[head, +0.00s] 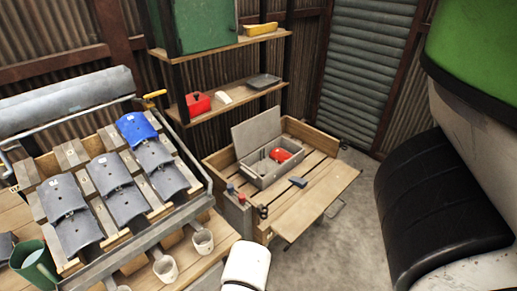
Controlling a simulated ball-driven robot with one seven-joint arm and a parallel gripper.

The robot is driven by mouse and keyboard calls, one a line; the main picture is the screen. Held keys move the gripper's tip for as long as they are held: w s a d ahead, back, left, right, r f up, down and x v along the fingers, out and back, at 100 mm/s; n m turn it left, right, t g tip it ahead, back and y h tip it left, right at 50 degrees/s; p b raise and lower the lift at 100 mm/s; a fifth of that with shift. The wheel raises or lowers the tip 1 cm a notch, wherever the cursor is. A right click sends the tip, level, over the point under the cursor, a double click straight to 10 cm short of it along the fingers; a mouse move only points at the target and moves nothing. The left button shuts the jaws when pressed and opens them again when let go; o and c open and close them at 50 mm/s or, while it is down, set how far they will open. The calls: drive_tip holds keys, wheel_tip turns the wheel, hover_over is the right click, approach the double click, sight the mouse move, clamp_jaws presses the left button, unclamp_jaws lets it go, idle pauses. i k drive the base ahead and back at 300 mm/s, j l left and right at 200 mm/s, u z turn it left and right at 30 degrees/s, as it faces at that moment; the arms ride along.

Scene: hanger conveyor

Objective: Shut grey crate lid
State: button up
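The grey crate (259,175) stands on a slatted wooden bench near the middle of the head view. Its flat grey lid (257,131) is open and stands up at the crate's back left side, leaning slightly back. A red object (281,155) lies inside the crate; the rest of its contents is too small to tell. A white rounded part at the bottom middle looks like my arm. My gripper's fingers do not show.
The wooden bench (312,207) holds a small blue-grey block (298,182) right of the crate. Shelves (238,92) stand behind. A rack of grey tiles and one blue tile (136,128) is left, with mugs (165,268) in front. A black tyre-like shape (430,200) stands right, beyond bare floor.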

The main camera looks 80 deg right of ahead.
sight(248, 137)
drive_tip(key=z, duration=1.8)
drive_tip(key=i+j, duration=0.6)
drive_tip(key=i, duration=0.25)
